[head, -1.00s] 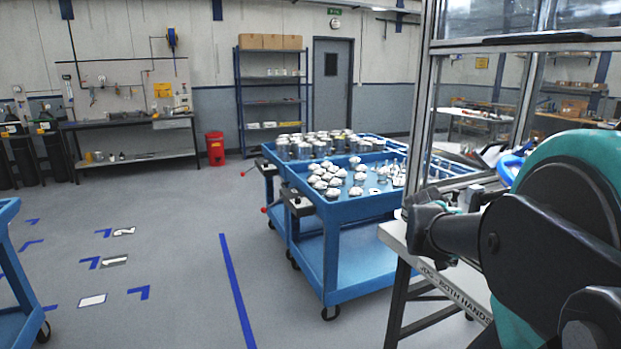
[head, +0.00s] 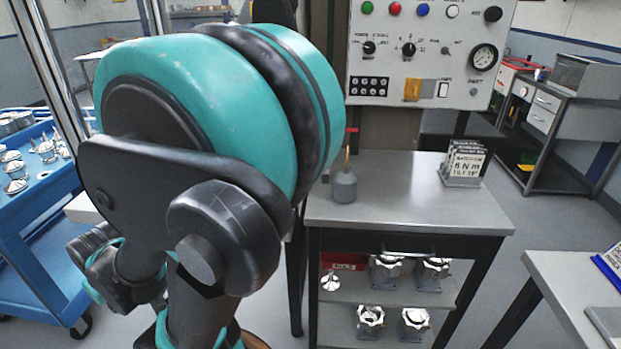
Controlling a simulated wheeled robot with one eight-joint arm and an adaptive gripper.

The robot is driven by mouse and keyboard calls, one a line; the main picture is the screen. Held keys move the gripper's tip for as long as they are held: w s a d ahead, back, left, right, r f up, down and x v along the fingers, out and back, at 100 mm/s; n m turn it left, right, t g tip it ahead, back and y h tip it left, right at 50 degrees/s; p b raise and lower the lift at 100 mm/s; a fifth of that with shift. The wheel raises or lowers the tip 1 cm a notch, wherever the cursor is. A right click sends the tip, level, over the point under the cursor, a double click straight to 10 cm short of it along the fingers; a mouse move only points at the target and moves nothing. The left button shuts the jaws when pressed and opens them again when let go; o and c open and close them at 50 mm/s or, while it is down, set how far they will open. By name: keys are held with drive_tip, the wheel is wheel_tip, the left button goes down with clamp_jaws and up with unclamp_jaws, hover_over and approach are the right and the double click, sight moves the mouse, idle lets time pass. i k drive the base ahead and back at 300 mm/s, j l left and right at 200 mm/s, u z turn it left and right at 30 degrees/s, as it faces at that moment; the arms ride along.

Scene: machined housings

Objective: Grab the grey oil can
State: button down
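The grey oil can (head: 344,187) stands upright on the grey tabletop of a black-framed bench, near its left side. It has a thin copper-coloured spout with a red tip pointing up. My arm, teal and black, fills the left half of the head view, and its edge comes close to the can in the picture. My gripper cannot be made out; the fingers do not show. Nothing is seen touching the can.
A card holder (head: 463,164) stands at the right of the same bench. A control panel (head: 425,52) rises behind it. Metal housings (head: 388,270) sit on the shelves below. Another table (head: 570,285) is at the lower right, and a blue cart (head: 30,220) at the left.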

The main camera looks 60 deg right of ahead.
sight(344, 181)
drive_tip(key=k+j+z, duration=0.35)
drive_tip(key=k+j, duration=0.2)
drive_tip(key=j+z, duration=0.1)
drive_tip(key=z, duration=1.8)
